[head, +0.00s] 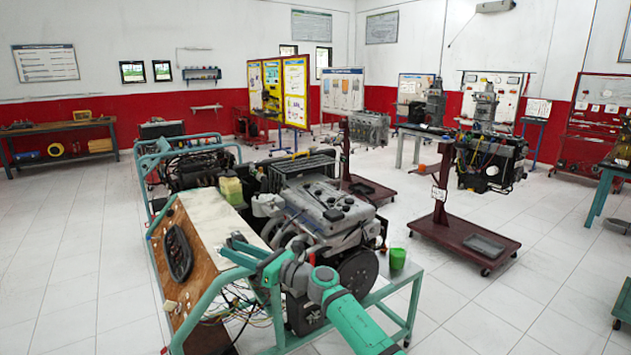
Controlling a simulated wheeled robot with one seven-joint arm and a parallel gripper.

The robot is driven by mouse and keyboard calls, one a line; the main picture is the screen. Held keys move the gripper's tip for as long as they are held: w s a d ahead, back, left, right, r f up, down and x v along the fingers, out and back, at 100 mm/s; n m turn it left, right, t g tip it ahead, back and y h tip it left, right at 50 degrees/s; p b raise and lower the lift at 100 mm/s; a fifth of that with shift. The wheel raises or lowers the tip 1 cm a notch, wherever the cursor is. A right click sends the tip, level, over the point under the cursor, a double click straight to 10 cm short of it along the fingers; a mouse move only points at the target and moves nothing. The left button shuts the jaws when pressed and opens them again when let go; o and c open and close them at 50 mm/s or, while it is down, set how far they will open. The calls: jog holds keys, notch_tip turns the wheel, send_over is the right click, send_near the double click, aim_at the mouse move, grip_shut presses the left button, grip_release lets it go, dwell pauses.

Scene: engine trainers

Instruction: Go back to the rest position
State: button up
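My teal and grey arm comes in from the bottom edge and reaches up and left, in front of the nearest engine trainer. Its far end overlaps the trainer's teal frame, which has much the same colour. The nearest engine trainer (325,212) carries a grey engine and a wooden panel (207,222) with a dark instrument cluster. Part of its front is hidden behind my arm.
A green cup (397,258) stands at the trainer's right edge. A yellow-green container (231,190) sits behind the panel. Another engine on a dark red wheeled stand (464,237) is to the right. A workbench (60,131) stands at the far left.

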jog(key=s+a+f+m+t, duration=0.2)
jog(key=s+m+t, duration=0.1)
jog(key=s+m, duration=0.35)
jog(key=s+a+f+m+t+y, duration=0.1)
jog(key=s+a+f+m+t, duration=0.1)
jog(key=s+m+t, duration=0.4)
jog(key=s+a+f+m+t, duration=0.1)
jog(key=s+a+f+m, duration=0.25)
jog(key=m, duration=0.45)
jog(key=s+d+f+m+t+h, duration=0.2)
jog(key=s+d+f+m+h, duration=0.65)
jog(key=s+m, duration=0.3)
jog(key=s+d+f+m+t+h, duration=0.1)
jog(key=s+d+f+m+h, duration=0.75)
jog(key=s+m, duration=0.35)
jog(key=s+d+f+m+g, duration=0.1)
jog(key=s+d, duration=0.3)
jog(key=s, duration=0.3)
jog(key=s+d+f+m+g+h, duration=0.1)
jog(key=s+d+g, duration=0.1)
jog(key=s, duration=0.6)
jog(key=s+d+f+m+g, duration=0.1)
jog(key=s+d+g, duration=0.1)
jog(key=s+d, duration=0.3)
jog(key=s, duration=0.2)
jog(key=shift+s+d+h, duration=0.3)
jog(key=shift+s+h, duration=0.05)
jog(key=shift+h, duration=0.05)
